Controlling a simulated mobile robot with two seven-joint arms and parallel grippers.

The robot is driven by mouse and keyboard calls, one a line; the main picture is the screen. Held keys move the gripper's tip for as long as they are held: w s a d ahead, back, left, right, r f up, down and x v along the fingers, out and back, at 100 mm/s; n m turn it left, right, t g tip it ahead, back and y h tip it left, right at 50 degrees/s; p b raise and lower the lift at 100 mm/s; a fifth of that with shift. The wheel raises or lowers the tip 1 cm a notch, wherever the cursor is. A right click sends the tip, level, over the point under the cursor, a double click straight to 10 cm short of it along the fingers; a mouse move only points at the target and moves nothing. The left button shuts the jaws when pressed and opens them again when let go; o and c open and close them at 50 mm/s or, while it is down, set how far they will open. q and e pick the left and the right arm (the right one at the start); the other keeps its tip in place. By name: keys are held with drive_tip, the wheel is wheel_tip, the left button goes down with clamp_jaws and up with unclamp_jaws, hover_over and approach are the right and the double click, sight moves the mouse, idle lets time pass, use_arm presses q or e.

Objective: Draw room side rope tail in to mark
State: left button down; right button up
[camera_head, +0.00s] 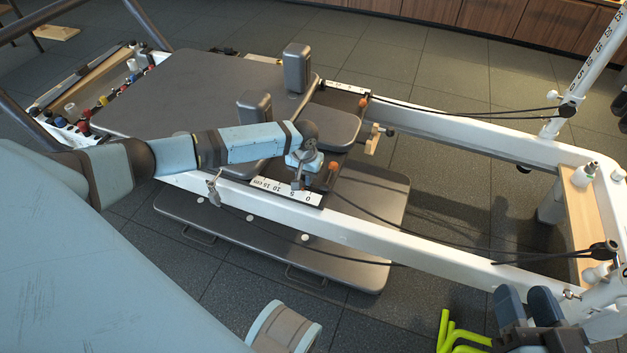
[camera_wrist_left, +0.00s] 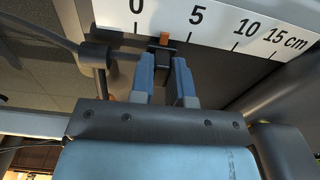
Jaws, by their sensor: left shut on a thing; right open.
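My left gripper (camera_head: 299,183) is at the near edge of the carriage, beside the white scale strip (camera_head: 285,191). In the left wrist view my left gripper (camera_wrist_left: 166,72) is shut on a dark piece, seemingly the rope tail (camera_wrist_left: 161,55). An orange mark (camera_wrist_left: 164,38) shows just beyond the fingertips, between 0 and 5 on the scale (camera_wrist_left: 222,22). The near side rope (camera_head: 400,232) runs from the carriage's near corner to the right end of the frame. My right gripper (camera_head: 527,303) is open and empty at the lower right.
Two shoulder rests (camera_head: 297,68) stand on the grey carriage. The far rope (camera_head: 460,112) runs to the white post (camera_head: 592,70). A grey platform (camera_head: 290,245) lies below the near rail. Bright green tubes (camera_head: 455,335) are beside my right gripper. Several small coloured items sit at the far left end.

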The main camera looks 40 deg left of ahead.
use_arm(q)
drive_tip(key=shift+s+a+p, duration=0.25)
drive_tip(key=shift+a+p, duration=0.25)
drive_tip(key=shift+a, duration=0.55)
use_arm(e)
drive_tip(key=shift+r, duration=0.55)
use_arm(q)
drive_tip(key=c, duration=0.8)
unclamp_jaws()
drive_tip(key=shift+r+p, duration=0.25)
drive_tip(key=shift+p, duration=0.05)
drive_tip(key=shift+r+p, duration=1.35)
drive_tip(key=shift+p, duration=0.25)
wheel_tip(320, 180, up, 3)
drive_tip(key=p, duration=0.3)
drive_tip(key=shift+f, duration=0.1)
use_arm(e)
drive_tip(key=r+t, duration=0.1)
drive_tip(key=r, duration=0.1)
drive_tip(key=r+m+t, duration=0.1)
drive_tip(key=s+r+m, duration=0.1)
drive_tip(key=r, duration=0.1)
drive_tip(key=shift+d+r+t+h, duration=0.3)
drive_tip(key=shift+d+r+t, duration=0.05)
drive_tip(key=shift+d+t, duration=0.05)
